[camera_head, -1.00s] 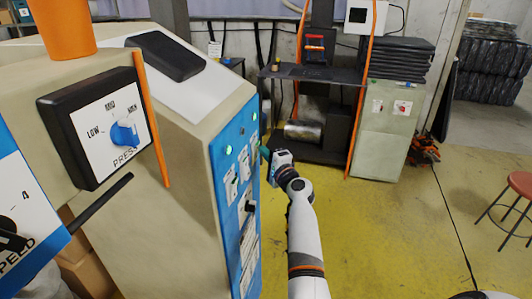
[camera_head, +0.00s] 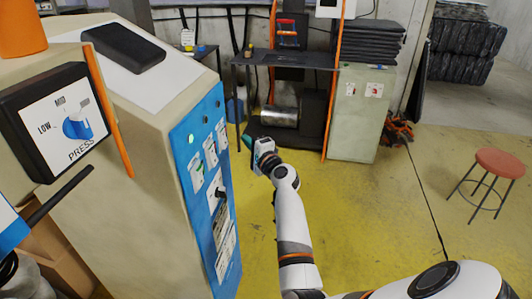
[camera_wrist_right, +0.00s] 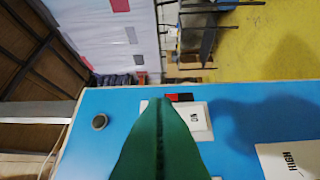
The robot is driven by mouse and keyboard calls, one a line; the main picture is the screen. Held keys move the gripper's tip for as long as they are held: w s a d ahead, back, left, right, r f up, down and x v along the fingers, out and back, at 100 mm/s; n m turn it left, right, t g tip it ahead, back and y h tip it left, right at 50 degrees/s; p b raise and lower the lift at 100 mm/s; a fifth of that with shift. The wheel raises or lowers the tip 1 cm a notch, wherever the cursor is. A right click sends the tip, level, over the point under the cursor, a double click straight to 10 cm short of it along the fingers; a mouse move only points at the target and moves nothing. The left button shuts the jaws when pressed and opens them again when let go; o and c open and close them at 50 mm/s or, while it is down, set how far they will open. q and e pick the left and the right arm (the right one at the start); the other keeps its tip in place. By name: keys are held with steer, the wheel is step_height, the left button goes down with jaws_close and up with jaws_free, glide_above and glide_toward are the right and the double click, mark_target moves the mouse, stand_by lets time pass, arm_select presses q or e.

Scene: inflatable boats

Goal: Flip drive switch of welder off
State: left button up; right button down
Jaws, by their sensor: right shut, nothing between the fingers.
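The welder (camera_head: 120,110) is a beige cabinet with a blue control panel (camera_head: 184,160) on its side face. The panel bears white-plated switches, a knob (camera_head: 221,192) and a lit green lamp (camera_head: 191,139). My right gripper (camera_head: 247,142) is beside the panel's far edge, with a gap between them in the picture. In the right wrist view its green fingers (camera_wrist_right: 160,104) are closed together, empty, over the blue panel. A red-and-black rocker switch (camera_wrist_right: 180,98) on a white plate shows just beyond the tips; the fingers hide part of it. I cannot tell whether they touch it. My left gripper is out of view.
A dial box marked PRESS (camera_head: 62,122) and an orange bar (camera_head: 108,112) stand at the near left. A dark bench (camera_head: 285,60) and grey-green cabinet (camera_head: 353,120) stand behind. A red stool (camera_head: 500,163) is at the right. The yellow floor between is clear.

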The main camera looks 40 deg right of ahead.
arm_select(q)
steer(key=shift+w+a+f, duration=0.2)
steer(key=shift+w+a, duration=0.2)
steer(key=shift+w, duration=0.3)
arm_select(e)
steer(key=s+a, duration=0.1)
steer(key=s, duration=0.6)
steer(key=shift+s+r, duration=0.3)
steer(key=shift+s, duration=0.05)
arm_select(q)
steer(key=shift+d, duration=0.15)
